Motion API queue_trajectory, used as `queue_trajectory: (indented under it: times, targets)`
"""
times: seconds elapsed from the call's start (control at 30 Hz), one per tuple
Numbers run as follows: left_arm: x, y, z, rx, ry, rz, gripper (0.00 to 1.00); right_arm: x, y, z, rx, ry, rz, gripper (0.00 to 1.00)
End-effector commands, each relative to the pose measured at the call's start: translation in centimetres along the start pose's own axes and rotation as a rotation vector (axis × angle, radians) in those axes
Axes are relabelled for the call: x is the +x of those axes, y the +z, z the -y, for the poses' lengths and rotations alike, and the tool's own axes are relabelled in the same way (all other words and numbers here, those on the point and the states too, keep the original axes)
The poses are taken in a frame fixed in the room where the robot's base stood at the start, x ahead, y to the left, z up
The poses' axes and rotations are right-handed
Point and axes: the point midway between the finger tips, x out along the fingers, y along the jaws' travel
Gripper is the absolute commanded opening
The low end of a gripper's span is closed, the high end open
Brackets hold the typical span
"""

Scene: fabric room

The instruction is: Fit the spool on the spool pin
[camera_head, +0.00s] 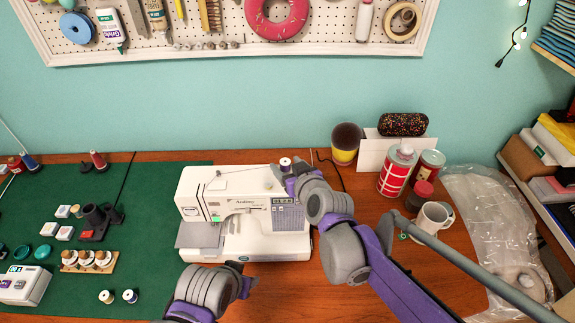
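A white sewing machine (220,184) stands in the middle of the table, its front toward me. A small spool (285,162) with a pale top and dark thread shows above its right end, at the fingertips of my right gripper (288,178). That gripper appears shut on the spool, and its fingers and wrist hide part of the machine's top right. I cannot make out the spool pin clearly. My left gripper (250,286) is low in front of the machine, apart from the spool; its finger opening is not clear.
A green mat (150,190) on the left holds several spools, small boxes and a wooden rack (88,268). On the right are a red-and-white can (396,172), a jar (428,165), a white mug (432,218) and a clear plastic sheet (490,220). A pegboard hangs behind.

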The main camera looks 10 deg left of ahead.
Motion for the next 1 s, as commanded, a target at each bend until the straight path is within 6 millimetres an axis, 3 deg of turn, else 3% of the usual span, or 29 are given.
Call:
queue_trajectory:
  times: [0.23,0.37,0.8,1.0]
  targets:
    - [0.0,0.0,0.0,0.0,0.0,0.0,0.5,-0.2,0.0,0.0,0.0,0.0,0.0,0.68]
    - [0.0,0.0,0.0,0.0,0.0,0.0,0.5,-1.3,0.0,0.0,0.0,0.0,0.0,0.68]
    - [-0.5,-0.5,0.0,0.0,0.0,-0.004,0.5,-8.9,-0.1,0.0,0.001,0.001,-0.001,0.68]
    - [-0.7,-0.7,0.0,0.0,0.0,-0.005,0.5,-10.6,0.0,0.0,0.0,0.0,0.0,0.68]
